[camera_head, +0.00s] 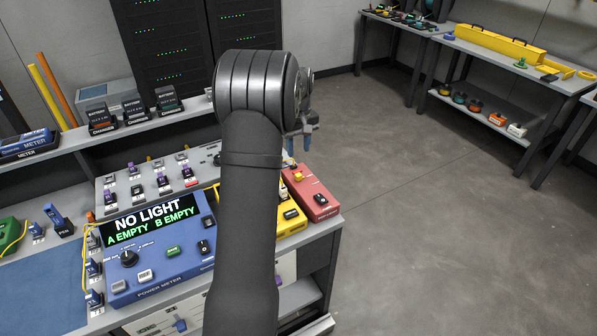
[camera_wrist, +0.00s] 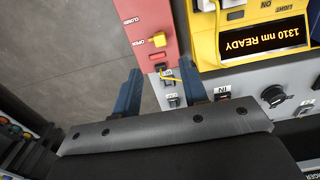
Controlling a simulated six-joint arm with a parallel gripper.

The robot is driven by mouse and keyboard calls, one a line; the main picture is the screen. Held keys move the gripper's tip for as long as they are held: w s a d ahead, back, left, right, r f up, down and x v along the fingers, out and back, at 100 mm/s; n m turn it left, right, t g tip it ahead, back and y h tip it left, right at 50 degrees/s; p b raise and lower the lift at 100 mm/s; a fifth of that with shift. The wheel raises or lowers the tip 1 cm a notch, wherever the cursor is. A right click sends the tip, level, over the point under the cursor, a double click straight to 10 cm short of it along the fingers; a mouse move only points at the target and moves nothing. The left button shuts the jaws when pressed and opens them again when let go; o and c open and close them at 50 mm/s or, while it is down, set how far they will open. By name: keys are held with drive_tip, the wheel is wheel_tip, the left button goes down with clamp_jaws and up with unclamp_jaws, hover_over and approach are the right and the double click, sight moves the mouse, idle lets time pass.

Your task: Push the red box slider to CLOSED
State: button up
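The red box (camera_head: 315,201) sits at the right end of the bench in the head view, partly behind my arm. In the wrist view the red box (camera_wrist: 149,14) is at top centre, with CLOSED and OPEN printed along its left side. Its yellow slider knob (camera_wrist: 158,40) stands level with the OPEN label. My gripper (camera_wrist: 159,74) has two blue fingers spread wide apart, below the knob in the picture and not touching it. In the head view my gripper (camera_head: 299,142) hangs above the red box.
A yellow box (camera_wrist: 236,50) reading "1310 nm READY" stands right beside the red box. A small grey connector with a yellow lead (camera_wrist: 168,76) shows between my fingers in the picture. A blue power meter (camera_head: 160,260) reads NO LIGHT.

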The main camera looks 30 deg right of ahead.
sight(298, 174)
wheel_tip(298, 174, down, 10)
drive_tip(key=shift+f, duration=0.1)
idle(0.4)
